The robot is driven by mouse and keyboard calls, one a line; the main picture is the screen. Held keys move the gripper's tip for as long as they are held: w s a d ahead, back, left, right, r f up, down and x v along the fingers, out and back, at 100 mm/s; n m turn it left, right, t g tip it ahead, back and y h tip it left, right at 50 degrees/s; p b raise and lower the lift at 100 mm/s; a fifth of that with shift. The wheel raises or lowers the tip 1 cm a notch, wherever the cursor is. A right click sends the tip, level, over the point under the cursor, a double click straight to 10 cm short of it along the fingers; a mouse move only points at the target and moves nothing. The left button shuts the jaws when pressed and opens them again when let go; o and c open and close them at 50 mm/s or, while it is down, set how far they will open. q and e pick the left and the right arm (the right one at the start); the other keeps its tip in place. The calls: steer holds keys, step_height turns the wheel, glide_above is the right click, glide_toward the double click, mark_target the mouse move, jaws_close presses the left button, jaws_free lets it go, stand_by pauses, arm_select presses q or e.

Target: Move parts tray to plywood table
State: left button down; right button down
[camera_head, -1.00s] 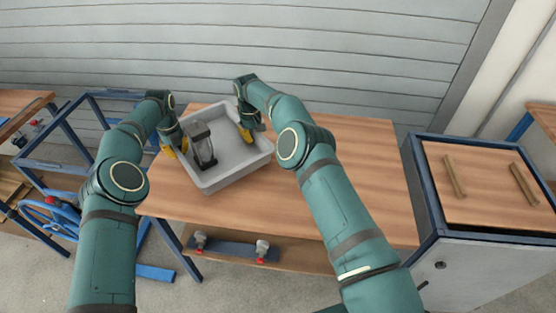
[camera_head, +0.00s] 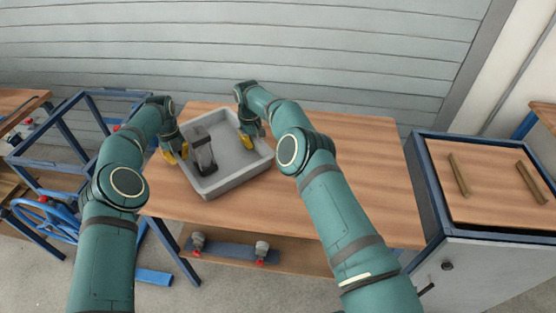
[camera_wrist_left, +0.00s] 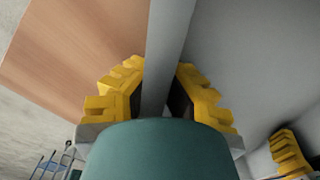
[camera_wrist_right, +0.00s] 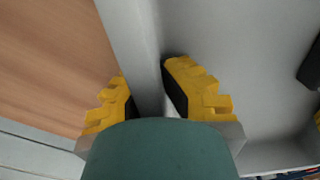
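The parts tray (camera_head: 237,180) is a grey open box over the left part of a wood-topped table (camera_head: 340,185); I cannot tell whether it rests or hangs just above. A dark and grey block-like part (camera_head: 203,152) stands inside it. My left gripper (camera_head: 176,153) straddles the tray's left wall, which runs between its yellow fingers in the left wrist view (camera_wrist_left: 160,95). My right gripper (camera_head: 248,140) straddles the right wall, seen between its fingers in the right wrist view (camera_wrist_right: 148,95). Both look closed on the walls.
The table's middle and right are clear. A cabinet with a wooden top (camera_head: 490,190) and two sticks stands at right. A blue frame (camera_head: 75,140) stands at left. A lower shelf (camera_head: 290,258) holds small red-and-grey parts. A grey slatted wall is behind.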

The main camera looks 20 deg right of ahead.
arm_select(q)
steer(key=shift+d+f, duration=0.2)
arm_select(e)
steer(key=shift+a+f, duration=0.2)
arm_select(q)
steer(key=c, duration=1.3)
jaws_free()
arm_select(e)
steer(key=c, duration=1.3)
jaws_free()
arm_select(q)
steer(key=shift+o, duration=0.8)
steer(key=shift+a+r, duration=0.1)
steer(key=shift+a, duration=0.05)
arm_select(e)
steer(key=shift+o, duration=0.8)
steer(key=shift+d+r, duration=0.1)
steer(key=shift+d, duration=0.05)
arm_select(q)
step_height(320, 180, up, 12)
steer(key=shift+f, duration=0.1)
arm_select(e)
step_height(320, 180, up, 12)
